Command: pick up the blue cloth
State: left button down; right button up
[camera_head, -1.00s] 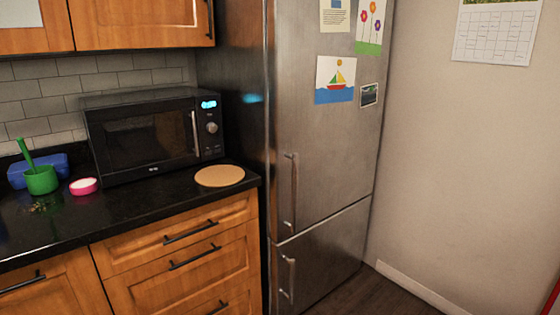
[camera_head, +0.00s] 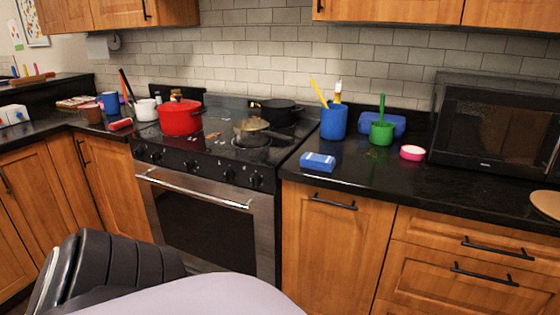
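I cannot make out a blue cloth for certain. A small blue item with a pale patch (camera_head: 318,162) lies on the black counter just right of the stove; whether it is cloth or a packet is unclear. Another low blue item (camera_head: 392,121) sits against the backsplash, partly hidden behind a green cup (camera_head: 381,132). A blue cup (camera_head: 333,122) holding a yellow-handled utensil and a brush stands to its left. Neither of my grippers shows in the head view.
The stove (camera_head: 225,140) carries a red pot (camera_head: 180,117) and pans. A microwave (camera_head: 497,128) stands at right. A black ribbed shape (camera_head: 125,262) and a pale lavender rounded surface (camera_head: 200,297) fill the lower left foreground. The counter (camera_head: 350,177) has bare room near its front edge.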

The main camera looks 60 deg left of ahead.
aim_at(324, 163)
jog(key=u, duration=1.7)
jog(key=j+z, duration=0.1)
jog(key=z, duration=0.55)
jog(key=i+j+z, duration=0.1)
jog(key=j+z, duration=0.2)
jog(key=i+j+z, duration=0.1)
jog(key=j+z, duration=0.4)
jog(key=j, duration=0.7)
